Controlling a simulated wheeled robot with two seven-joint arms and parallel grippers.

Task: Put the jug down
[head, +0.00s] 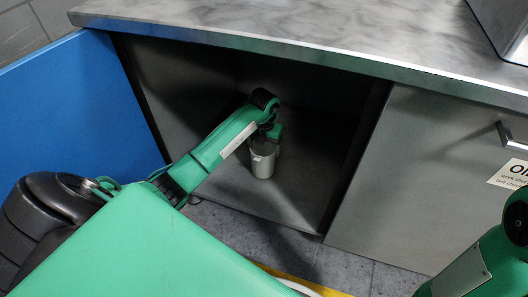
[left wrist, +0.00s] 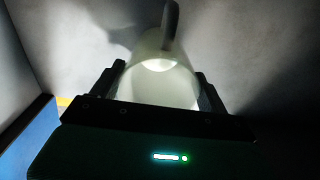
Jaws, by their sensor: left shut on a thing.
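The jug (head: 263,162) is a small pale cylinder inside the open cabinet under the counter, upright in the head view. My left gripper (head: 267,137) reaches into the cabinet and is shut on the jug near its top. In the left wrist view the jug (left wrist: 160,68) sits between the two dark fingers of my left gripper (left wrist: 160,82), with its grey handle pointing up in the picture. The jug's base is at or just above the cabinet floor (head: 235,187); I cannot tell whether it touches. My right gripper is out of view.
The grey countertop (head: 300,28) overhangs the cabinet opening. A blue panel (head: 75,110) stands at the left, and a closed grey door (head: 425,170) with a handle is at the right. The cabinet floor around the jug looks clear.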

